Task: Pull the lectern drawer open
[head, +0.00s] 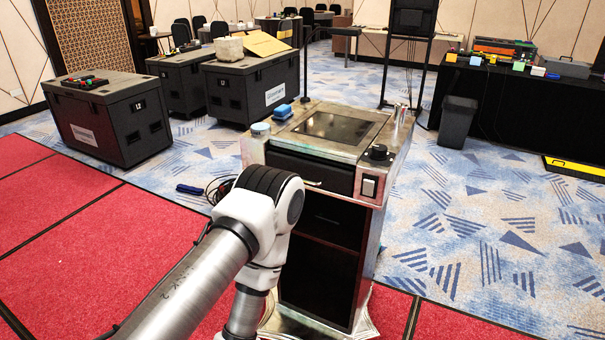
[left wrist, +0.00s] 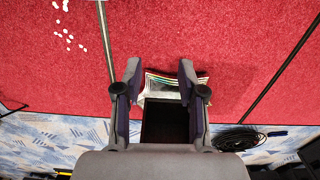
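The lectern (head: 340,235) stands upright in the middle of the head view, with a worn metal top and dark open shelves below. Its dark drawer (head: 310,170) sits just under the top and looks shut. A small metal handle (head: 313,183) shows on the drawer front. My left arm reaches in front of the lectern's left side; its gripper is hidden in the head view. In the left wrist view my left gripper (left wrist: 159,68) is open and empty, with the lectern's dark lower body (left wrist: 165,122) seen between its fingers. My right gripper is in neither view.
Black cases (head: 110,125) stand at left, a bin (head: 458,122) at right. Cable (left wrist: 238,139) lies on the floor beside the lectern.

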